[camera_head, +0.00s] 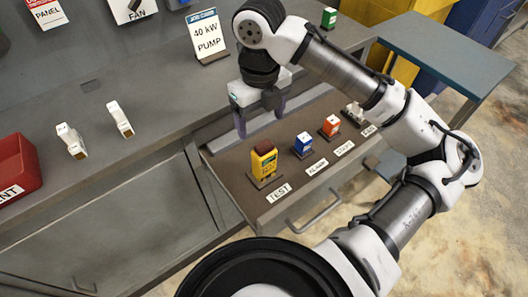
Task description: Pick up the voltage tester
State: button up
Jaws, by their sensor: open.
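The voltage tester is most likely the yellow device (264,162) with a dark red top, standing upright on a small plate in the open drawer, behind the TEST label (279,193). My gripper (256,118) is open and empty, pointing down over the back edge of the drawer. Its purple fingers are above and slightly left of the yellow device, apart from it. My arm reaches in from the right.
In the drawer (227,176), a blue item (303,145), an orange item (330,126) and a white item (354,112) stand in a row to the right. A 40 kW PUMP sign (208,38) stands on the bench behind. A red box (16,168) is at the far left.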

aim_at(261, 144)
jog(key=f, duration=0.6)
jog(key=shift+s+f, duration=0.15)
jog(key=shift+s, duration=0.05)
jog(key=shift+s+d+f+p, duration=0.15)
jog(key=shift+f+p, duration=0.15)
jog(key=shift+f, duration=1.05)
jog(key=shift+s+d+f+p, duration=0.15)
jog(key=shift+f+p, duration=0.15)
jog(key=shift+f, duration=1.05)
jog(key=shift+w, duration=0.1)
jog(key=shift+c, duration=0.5)
jog(key=c, duration=1.2)
jog(key=shift+r, duration=0.15)
